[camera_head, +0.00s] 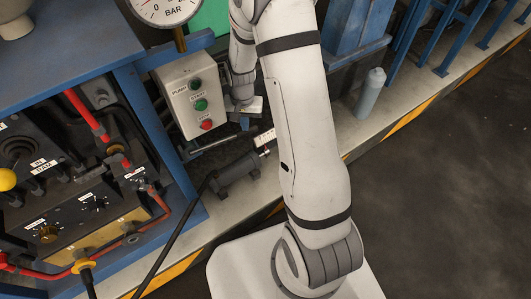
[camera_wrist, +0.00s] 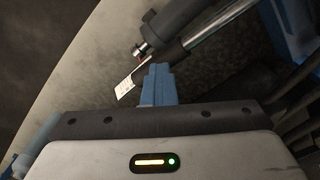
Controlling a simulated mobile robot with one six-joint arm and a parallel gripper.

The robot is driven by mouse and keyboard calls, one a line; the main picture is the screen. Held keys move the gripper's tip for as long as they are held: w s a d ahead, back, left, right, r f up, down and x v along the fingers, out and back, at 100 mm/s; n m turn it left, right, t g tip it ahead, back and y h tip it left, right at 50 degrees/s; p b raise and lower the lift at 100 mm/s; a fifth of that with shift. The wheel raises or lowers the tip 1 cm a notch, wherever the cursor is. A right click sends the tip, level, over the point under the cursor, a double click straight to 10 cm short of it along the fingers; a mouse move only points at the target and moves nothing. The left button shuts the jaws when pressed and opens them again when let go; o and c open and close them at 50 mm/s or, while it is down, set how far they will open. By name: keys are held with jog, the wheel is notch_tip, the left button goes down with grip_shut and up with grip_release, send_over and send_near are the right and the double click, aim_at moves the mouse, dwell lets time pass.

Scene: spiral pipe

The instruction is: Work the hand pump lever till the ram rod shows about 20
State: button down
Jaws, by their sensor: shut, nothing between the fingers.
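In the head view a dark cylinder (camera_head: 238,174) lies on the pale plinth, with a short rod end (camera_head: 264,152) and a white scale plate (camera_head: 265,138) at its right end. The wrist view shows the cylinder (camera_wrist: 178,18) and the plate (camera_wrist: 126,88), too small to read. A bright metal bar (camera_wrist: 215,24), perhaps the pump lever, runs beside the cylinder there. My gripper (camera_wrist: 158,82) has its blue fingers together and empty, just below the bar's dark lower end; I cannot tell if they touch. In the head view my gripper (camera_head: 244,121) is partly hidden behind my arm.
A control box (camera_head: 190,95) with green and red buttons stands left of my gripper. A pressure gauge (camera_head: 163,8) is above it. A blue cabinet (camera_head: 150,125) with red pipes fills the left. A grey bottle (camera_head: 371,92) stands on the plinth. The dark floor (camera_head: 450,190) at right is clear.

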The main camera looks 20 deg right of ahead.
notch_tip(320, 180, up, 8)
jog(key=p, duration=0.5)
jog(key=shift+d+r+p, duration=0.2)
jog(key=shift+p, duration=0.1)
dwell(1.4)
